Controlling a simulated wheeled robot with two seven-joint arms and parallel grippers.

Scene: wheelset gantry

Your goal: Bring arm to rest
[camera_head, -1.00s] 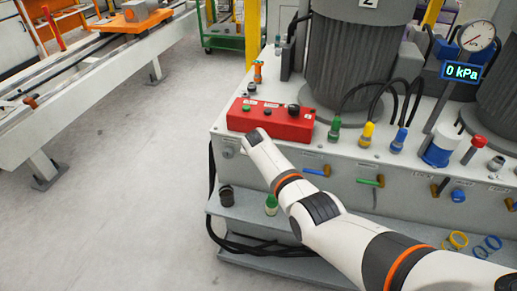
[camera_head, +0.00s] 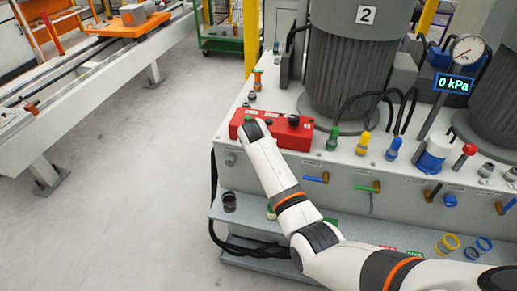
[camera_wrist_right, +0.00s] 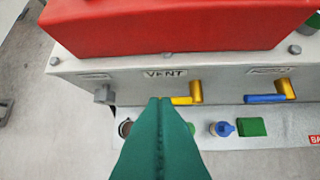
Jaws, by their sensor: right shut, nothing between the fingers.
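My right arm (camera_head: 285,190) comes in from the lower right in the head view. Its far end overlaps the left part of the red control box (camera_head: 294,135), and the gripper itself is hidden there. In the right wrist view my right gripper (camera_wrist_right: 160,100) shows as teal fingers, shut and empty. The fingertips appear just below the VENT label, overlapping the yellow handle of a lever (camera_wrist_right: 195,92); I cannot tell whether they touch. The red box also fills the top of the wrist view (camera_wrist_right: 175,25). My left gripper is not in view.
The grey bench (camera_head: 330,170) carries dark ribbed cylinders (camera_head: 355,75), coloured hose fittings and a gauge (camera_head: 467,50) with a 0 kPa display. A lower shelf (camera_head: 240,212) holds small parts and rings. Cables hang at its left. Open floor (camera_head: 130,190) lies left, before a rail.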

